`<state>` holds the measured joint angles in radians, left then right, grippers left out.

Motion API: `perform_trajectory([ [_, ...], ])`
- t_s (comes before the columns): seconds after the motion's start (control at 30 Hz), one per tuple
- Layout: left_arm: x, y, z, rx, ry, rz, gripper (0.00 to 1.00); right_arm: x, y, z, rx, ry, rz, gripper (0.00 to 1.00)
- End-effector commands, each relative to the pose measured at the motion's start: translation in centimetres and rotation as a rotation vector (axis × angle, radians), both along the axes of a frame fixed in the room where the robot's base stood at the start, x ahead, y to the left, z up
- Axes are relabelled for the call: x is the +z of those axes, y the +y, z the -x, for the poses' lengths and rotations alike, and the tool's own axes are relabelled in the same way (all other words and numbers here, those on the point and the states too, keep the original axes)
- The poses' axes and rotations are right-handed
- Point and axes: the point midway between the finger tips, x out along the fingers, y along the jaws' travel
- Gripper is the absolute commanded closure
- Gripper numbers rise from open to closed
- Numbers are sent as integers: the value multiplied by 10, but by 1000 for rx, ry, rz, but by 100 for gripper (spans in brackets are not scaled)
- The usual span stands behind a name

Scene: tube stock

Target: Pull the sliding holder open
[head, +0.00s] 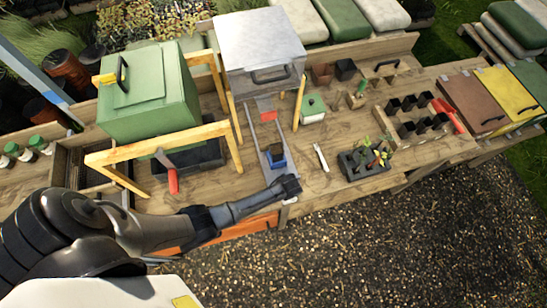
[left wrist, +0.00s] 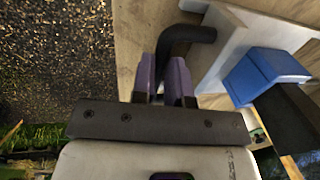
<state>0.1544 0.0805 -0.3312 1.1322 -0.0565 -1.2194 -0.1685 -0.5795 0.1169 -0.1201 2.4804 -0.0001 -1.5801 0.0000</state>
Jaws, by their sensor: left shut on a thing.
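The sliding holder (head: 264,140) is a narrow pale grey strip running from under the grey metal box to the front edge of the bench. My left gripper (head: 290,187) is at the holder's front end. In the left wrist view its purple fingers (left wrist: 163,72) are shut on the holder's black curved handle (left wrist: 190,35), which joins the pale holder plate (left wrist: 225,45). The gripped part of the handle is partly hidden by the fingers. My right gripper is not in view.
The grey metal box (head: 260,50) stands behind the holder. A green box (head: 148,95) on a wooden frame is at left. A white-handled tool (head: 321,157) and a dark plant tray (head: 362,163) lie at right. Gravel (head: 400,240) lies before the bench.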

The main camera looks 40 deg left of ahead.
Motion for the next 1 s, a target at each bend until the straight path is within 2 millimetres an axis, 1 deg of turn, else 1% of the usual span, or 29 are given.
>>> perform_trajectory([
  [0.03,-2,-5,2,-5,5,1,100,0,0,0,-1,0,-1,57],
  [0.1,-2,-7,2,-8,5,0,100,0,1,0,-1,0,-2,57],
  [0.37,-2,-7,2,-8,4,-1,100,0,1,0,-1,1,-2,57],
  [0.4,-2,-7,2,-8,4,-1,85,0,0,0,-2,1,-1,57],
  [0.67,-1,-7,1,-9,1,-1,60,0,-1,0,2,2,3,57],
  [0.9,1,-7,0,-8,0,-1,60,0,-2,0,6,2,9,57],
  [1.0,5,-7,1,-8,0,-1,60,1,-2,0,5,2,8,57],
])
